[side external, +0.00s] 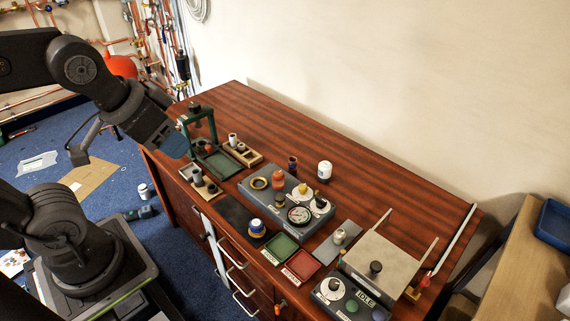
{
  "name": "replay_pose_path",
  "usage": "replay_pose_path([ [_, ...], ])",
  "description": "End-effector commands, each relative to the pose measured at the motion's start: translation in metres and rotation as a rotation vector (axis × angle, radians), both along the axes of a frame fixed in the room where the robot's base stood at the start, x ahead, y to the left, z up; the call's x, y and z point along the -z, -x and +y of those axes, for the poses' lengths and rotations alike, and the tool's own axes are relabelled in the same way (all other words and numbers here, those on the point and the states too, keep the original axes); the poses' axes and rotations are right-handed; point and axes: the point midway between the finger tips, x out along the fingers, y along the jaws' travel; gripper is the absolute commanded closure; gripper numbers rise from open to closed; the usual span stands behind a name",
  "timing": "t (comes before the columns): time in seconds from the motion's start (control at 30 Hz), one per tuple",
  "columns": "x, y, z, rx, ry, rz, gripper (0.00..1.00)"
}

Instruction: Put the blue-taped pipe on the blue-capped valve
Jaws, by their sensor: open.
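My gripper (172,141) is at the left, above the bench's far-left corner, beside the dark green press frame. It is open; its fingertips are hard to make out, and I see nothing held in it. Short pipe-like pieces stand in a wooden rack (243,151) right of the press and on a pale holder (207,188) in front of it. I cannot tell which piece carries blue tape. A round stack with blue, white and yellow bands (256,228) sits on a dark mat. I cannot pick out a blue-capped valve for certain.
A grey fixture (259,200) holds a brass ring, a red-orange part and a gauge (299,214). Green (281,246) and red (301,266) trays lie in front. A flat plate (384,266) and control box (350,303) stand at the right. The bench's back strip is mostly clear.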

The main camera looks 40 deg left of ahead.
Motion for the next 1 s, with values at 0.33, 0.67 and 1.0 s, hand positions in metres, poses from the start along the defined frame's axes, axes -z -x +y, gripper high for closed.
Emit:
replay_pose_path([
  [0.33,-0.032,-0.086,0.010,0.213,-0.115,0.096,0.58],
  [0.67,-0.018,-0.217,0.033,0.536,-0.237,0.218,0.58],
  [1.0,0.068,-0.335,0.067,0.891,-0.310,0.327,0.58],
])
